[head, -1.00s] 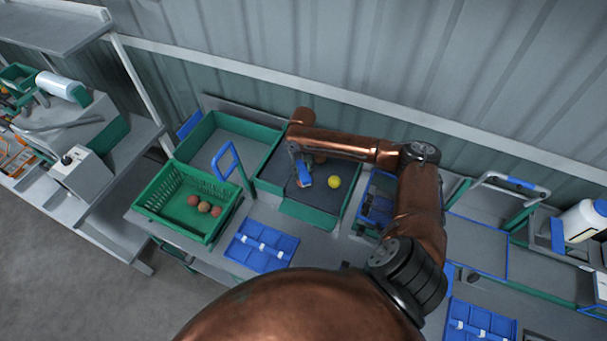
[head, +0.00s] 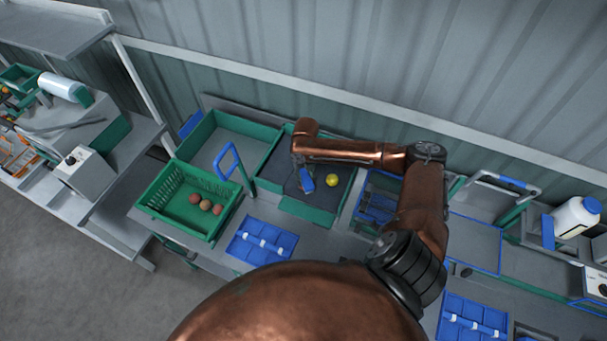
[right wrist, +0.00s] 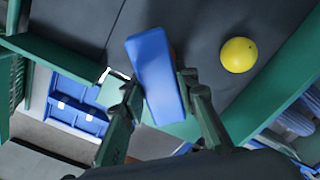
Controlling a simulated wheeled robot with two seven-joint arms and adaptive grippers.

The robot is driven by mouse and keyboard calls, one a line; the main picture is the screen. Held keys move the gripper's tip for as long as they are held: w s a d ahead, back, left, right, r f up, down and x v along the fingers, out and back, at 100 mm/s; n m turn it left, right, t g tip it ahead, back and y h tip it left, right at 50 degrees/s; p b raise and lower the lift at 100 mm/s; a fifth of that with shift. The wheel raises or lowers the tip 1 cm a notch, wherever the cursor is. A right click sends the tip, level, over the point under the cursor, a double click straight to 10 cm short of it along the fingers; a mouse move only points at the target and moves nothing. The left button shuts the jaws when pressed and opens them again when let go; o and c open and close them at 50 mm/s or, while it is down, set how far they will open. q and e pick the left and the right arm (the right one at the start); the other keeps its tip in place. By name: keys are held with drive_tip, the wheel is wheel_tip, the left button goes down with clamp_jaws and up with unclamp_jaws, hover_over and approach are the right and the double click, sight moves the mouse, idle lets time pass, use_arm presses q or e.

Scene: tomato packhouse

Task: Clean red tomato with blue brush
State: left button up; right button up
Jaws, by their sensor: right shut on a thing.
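A blue brush (head: 307,181) is held by my right gripper (head: 303,172) over the dark-lined green tray (head: 308,212). In the right wrist view the brush (right wrist: 155,75) sits between the two fingers (right wrist: 160,90), which are shut on it. A small reddish-brown edge shows just behind the brush there; the brush hides most of it, so I cannot tell whether it is the red tomato or whether they touch. A yellow tomato (head: 333,180) lies in the tray to the right of the brush, and also shows in the right wrist view (right wrist: 239,55). My left gripper is out of view.
A green crate (head: 165,220) at the left holds three reddish tomatoes (head: 206,206). A blue divided tray (head: 262,241) lies in front.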

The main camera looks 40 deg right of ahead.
sight(302, 172)
drive_tip(key=shift+s+f, duration=0.3)
drive_tip(key=shift+s, duration=0.1)
drive_tip(key=shift+w+d, duration=0.25)
drive_tip(key=shift+w, duration=0.8)
drive_tip(key=shift+w+d+r, duration=0.1)
drive_tip(key=shift+w+d, duration=0.15)
drive_tip(key=shift+w, duration=0.5)
drive_tip(key=shift+w+d+b, duration=0.1)
drive_tip(key=shift+w+b, duration=0.25)
drive_tip(key=shift+w, duration=0.05)
drive_tip(key=shift+s, duration=0.15)
